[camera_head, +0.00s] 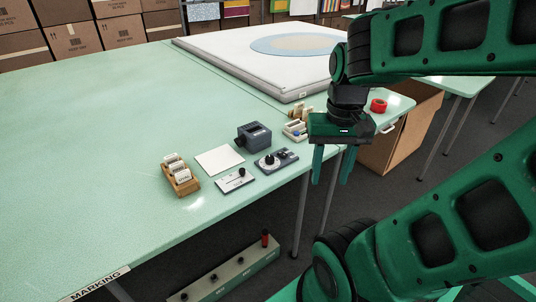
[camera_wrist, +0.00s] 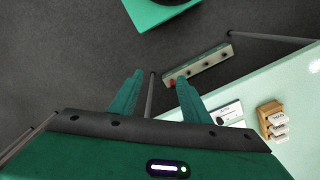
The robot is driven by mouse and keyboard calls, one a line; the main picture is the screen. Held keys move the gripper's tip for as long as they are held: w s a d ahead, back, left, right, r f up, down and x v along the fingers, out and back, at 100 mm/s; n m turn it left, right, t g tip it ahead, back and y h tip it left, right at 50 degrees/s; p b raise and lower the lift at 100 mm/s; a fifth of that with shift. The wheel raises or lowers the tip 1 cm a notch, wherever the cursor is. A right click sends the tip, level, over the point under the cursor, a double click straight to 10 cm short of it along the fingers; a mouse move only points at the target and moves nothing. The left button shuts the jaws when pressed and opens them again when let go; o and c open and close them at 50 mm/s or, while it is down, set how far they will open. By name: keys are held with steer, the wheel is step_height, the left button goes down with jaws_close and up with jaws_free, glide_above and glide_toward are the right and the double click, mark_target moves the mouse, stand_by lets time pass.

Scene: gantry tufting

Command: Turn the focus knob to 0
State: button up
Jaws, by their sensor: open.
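My gripper (camera_head: 333,166) is open and empty, fingers pointing down, just off the table's front edge, right of the small control panels. Labels are too small to read, so I cannot tell which knob is focus.
A long box with several knobs (camera_head: 228,272) stands below the table edge.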

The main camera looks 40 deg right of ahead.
steer(key=w+d+m, duration=0.2)
steer(key=w+m, duration=0.3)
steer(key=w, duration=0.9)
steer(key=m, duration=0.6)
glide_toward(269, 157)
step_height(269, 157, down, 8)
steer(key=shift+d+f, duration=0.15)
steer(key=shift+f, duration=0.1)
steer(key=c, duration=1)
